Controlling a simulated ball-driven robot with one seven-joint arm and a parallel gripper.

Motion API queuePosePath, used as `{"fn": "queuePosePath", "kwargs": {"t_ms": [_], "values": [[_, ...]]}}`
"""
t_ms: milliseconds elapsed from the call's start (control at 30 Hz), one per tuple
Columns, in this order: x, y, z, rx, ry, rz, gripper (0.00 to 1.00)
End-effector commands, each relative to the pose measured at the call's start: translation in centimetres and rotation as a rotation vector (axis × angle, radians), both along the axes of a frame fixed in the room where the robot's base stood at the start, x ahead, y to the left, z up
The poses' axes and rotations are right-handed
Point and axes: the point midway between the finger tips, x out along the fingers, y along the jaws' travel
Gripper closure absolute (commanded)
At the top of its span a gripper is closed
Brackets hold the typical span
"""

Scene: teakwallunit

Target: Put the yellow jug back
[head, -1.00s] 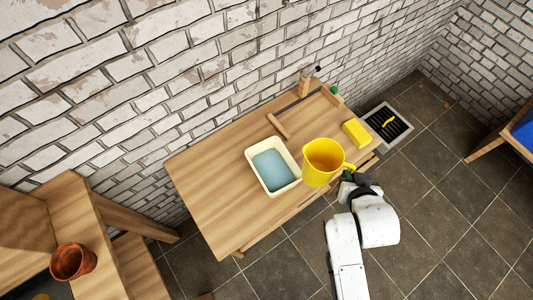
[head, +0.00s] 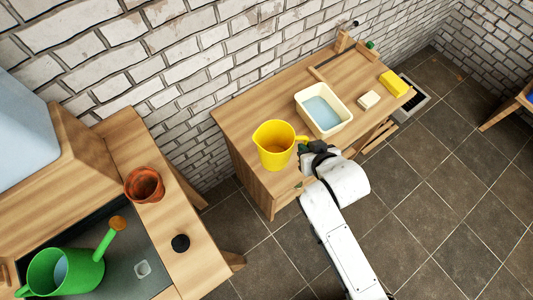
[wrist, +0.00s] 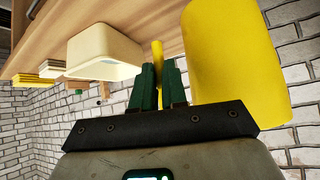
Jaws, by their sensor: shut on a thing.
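The yellow jug (head: 273,155) appears upright over the left end of the wooden bench (head: 235,113). Whether its base touches the bench top is hard to tell. My gripper (head: 305,146) is shut on the jug's handle, on the jug's right side. In the wrist view my gripper (wrist: 160,85) has its green fingers closed around the yellow handle, and the jug's body (wrist: 235,55) fills the right side. The jug's far side is hidden there.
A cream basin of water (head: 324,109) stands right of the jug. A cream block (head: 369,99) and a yellow block (head: 395,83) lie farther right. At left, another wooden unit holds a terracotta pot (head: 144,185) and a green watering can (head: 68,270).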

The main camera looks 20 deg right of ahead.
Motion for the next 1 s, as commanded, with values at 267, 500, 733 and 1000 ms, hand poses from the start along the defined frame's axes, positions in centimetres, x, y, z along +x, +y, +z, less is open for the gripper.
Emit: {"fn": "queuePosePath", "kwargs": {"t_ms": [267,500,733,1000], "values": [[-4.6,-3.7,3.5,0.01,-0.004,0.064,1.0],[-6.8,-4.6,6.6,-0.002,-0.013,0.133,1.0],[-3.0,-4.6,5.3,-0.003,-0.014,0.139,1.0],[2.7,-4.6,2.0,-0.002,-0.01,0.139,1.0]]}}
